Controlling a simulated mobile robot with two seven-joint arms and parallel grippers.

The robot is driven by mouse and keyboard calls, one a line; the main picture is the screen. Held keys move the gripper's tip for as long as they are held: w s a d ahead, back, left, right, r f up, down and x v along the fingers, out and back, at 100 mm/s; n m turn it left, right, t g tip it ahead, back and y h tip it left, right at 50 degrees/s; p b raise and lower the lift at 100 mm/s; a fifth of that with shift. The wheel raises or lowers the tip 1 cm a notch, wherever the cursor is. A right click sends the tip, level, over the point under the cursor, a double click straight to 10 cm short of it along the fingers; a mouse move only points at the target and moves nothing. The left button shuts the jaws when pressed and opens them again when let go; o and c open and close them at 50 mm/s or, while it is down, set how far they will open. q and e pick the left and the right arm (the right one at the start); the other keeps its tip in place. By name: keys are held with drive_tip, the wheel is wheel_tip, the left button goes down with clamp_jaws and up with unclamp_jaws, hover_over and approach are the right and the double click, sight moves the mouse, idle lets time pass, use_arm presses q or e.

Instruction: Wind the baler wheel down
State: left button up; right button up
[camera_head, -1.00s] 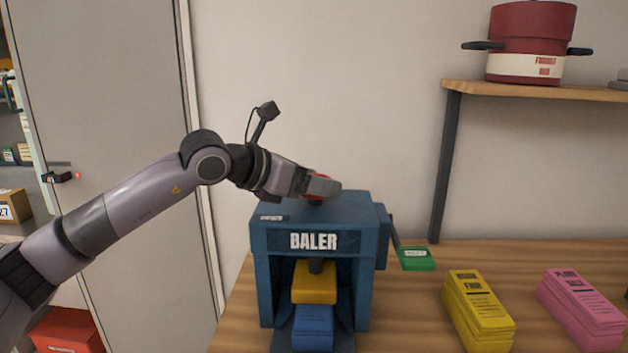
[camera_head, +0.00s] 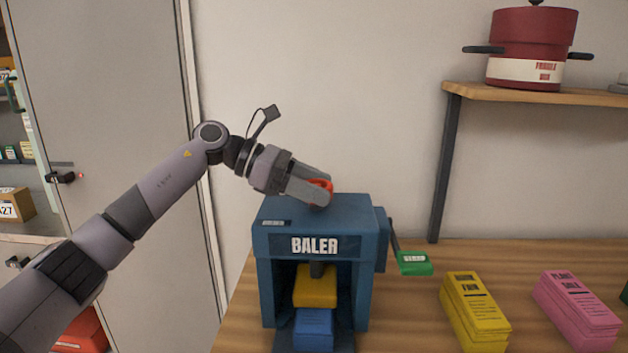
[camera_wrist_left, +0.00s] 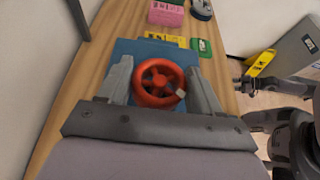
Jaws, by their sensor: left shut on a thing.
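The baler (camera_head: 315,215) is a blue box-like press on the table's left part, open at the front. Its red wheel (camera_head: 321,185) is on top. In the left wrist view the wheel (camera_wrist_left: 158,83) shows spokes and a pale mark on its lower right rim. My left gripper (camera_head: 318,190) comes down from the upper left and is shut on the wheel, one finger on each side. Inside the baler, a yellow block (camera_head: 315,288) under a dark shaft sits over a blue bundle (camera_head: 313,325); I cannot tell whether they touch.
A green tag (camera_head: 414,263) is beside the baler's right-side lever. Yellow (camera_head: 474,310) and pink (camera_head: 576,310) bundles lie to the right on the table. A red pot (camera_head: 530,70) stands on a shelf. Dark robot parts, probably mine, show right in the left wrist view.

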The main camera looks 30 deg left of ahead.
use_arm(q)
drive_tip(key=shift+r+m+g+h, duration=0.1)
drive_tip(key=shift+m+g+h, duration=0.2)
drive_tip(key=shift+m+g, duration=0.45)
drive_tip(key=shift+g+p, duration=0.25)
drive_tip(key=shift+p, duration=0.1)
drive_tip(key=o, duration=1)
drive_tip(key=shift+d, duration=0.1)
drive_tip(key=shift+b+v, duration=0.6)
drive_tip(key=shift+v, duration=2.95)
